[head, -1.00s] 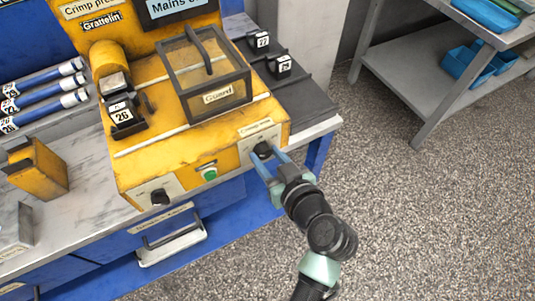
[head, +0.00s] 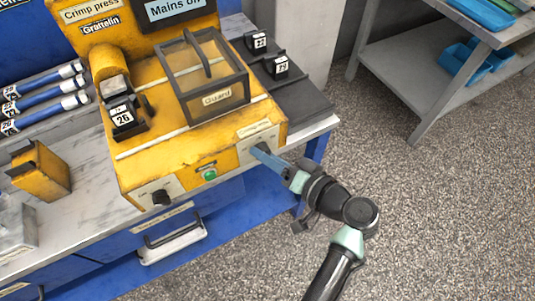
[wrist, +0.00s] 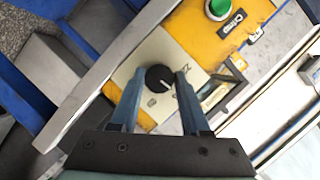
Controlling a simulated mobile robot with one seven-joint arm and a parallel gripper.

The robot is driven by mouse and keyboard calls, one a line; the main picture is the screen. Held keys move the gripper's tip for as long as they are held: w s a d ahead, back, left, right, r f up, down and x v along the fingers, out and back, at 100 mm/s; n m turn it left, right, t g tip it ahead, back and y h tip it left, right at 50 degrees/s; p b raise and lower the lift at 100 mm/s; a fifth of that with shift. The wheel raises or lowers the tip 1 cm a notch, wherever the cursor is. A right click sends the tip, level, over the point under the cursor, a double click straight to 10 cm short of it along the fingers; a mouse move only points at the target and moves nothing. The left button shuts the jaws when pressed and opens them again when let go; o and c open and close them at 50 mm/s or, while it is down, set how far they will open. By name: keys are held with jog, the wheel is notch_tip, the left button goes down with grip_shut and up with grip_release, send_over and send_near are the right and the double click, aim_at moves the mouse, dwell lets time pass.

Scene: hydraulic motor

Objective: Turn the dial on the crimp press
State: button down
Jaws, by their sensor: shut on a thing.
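The yellow crimp press (head: 165,160) stands on the bench. A black dial (wrist: 159,78) sits on a pale plate on its front right. In the wrist view the dial lies between the tips of my gripper (wrist: 156,90), with a finger on each side. My gripper (head: 258,152) also reaches the front right of the press in the head view, where its blue fingers hide the dial. The gripper is shut on the dial. A second black knob (head: 160,197) is on the press's front left.
A green button (head: 209,174) is between the two knobs. A clear guard box (head: 205,85) and a block marked 26 (head: 122,117) sit on the press. Blue tubes lie at the left. The floor to the right (head: 430,220) is open.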

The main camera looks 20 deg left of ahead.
jog(key=shift+f+m, duration=0.1)
jog(key=shift+m, duration=0.4)
jog(key=shift+c, duration=1.9)
grip_release()
jog(key=shift+d, duration=0.15)
jog(key=v, duration=1.2)
jog(key=shift+d, duration=0.45)
